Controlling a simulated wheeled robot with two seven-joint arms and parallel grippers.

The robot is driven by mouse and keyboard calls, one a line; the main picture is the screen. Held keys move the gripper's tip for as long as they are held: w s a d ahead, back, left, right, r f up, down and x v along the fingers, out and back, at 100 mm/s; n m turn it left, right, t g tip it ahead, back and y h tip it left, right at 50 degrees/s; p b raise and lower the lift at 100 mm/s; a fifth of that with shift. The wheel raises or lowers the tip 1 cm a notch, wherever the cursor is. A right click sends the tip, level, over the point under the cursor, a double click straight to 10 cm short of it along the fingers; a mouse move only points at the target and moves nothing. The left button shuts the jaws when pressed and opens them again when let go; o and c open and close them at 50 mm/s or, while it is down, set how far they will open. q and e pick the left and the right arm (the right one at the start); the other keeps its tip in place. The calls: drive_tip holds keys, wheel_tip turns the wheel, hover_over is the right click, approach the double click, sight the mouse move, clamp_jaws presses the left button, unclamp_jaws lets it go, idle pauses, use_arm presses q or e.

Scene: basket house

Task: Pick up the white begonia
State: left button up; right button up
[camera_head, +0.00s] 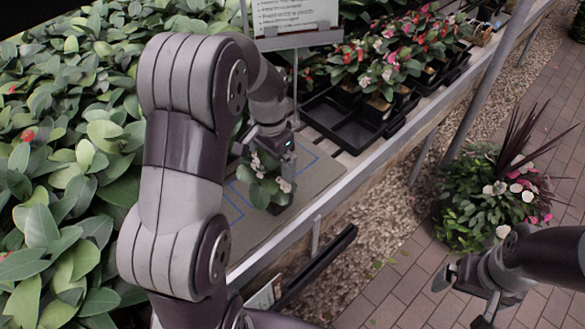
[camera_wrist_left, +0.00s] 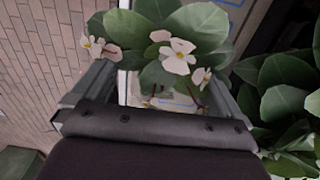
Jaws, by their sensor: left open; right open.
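The white begonia (camera_head: 262,190), a small leafy plant with white flowers, stands on the grey bench surface beside blue outlined marks. My left gripper (camera_head: 266,160) is right above and behind it, pointing down at the plant. In the left wrist view, the begonia (camera_wrist_left: 178,58) shows its white, yellow-centred flowers and green leaves between and just beyond the two spread fingers of my left gripper (camera_wrist_left: 153,88). Its base is largely hidden, and I cannot tell whether the fingers touch it. My right gripper (camera_head: 462,298) is open and empty over the brick path at lower right.
Dense large-leaved plants (camera_head: 60,150) fill the left. Black trays (camera_head: 345,128) and potted red, pink and white flowers (camera_head: 395,50) are at the back. A metal rail (camera_head: 330,198) edges the bench. A mixed planter (camera_head: 490,200) stands on the path near my right arm.

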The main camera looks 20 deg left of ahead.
sight(274, 190)
use_arm(q)
drive_tip(key=f, duration=1.2)
drive_tip(key=shift+w+a+f+b, duration=0.15)
drive_tip(key=shift+w+b, duration=0.05)
drive_tip(key=shift+b, duration=0.1)
drive_tip(key=c, duration=0.9)
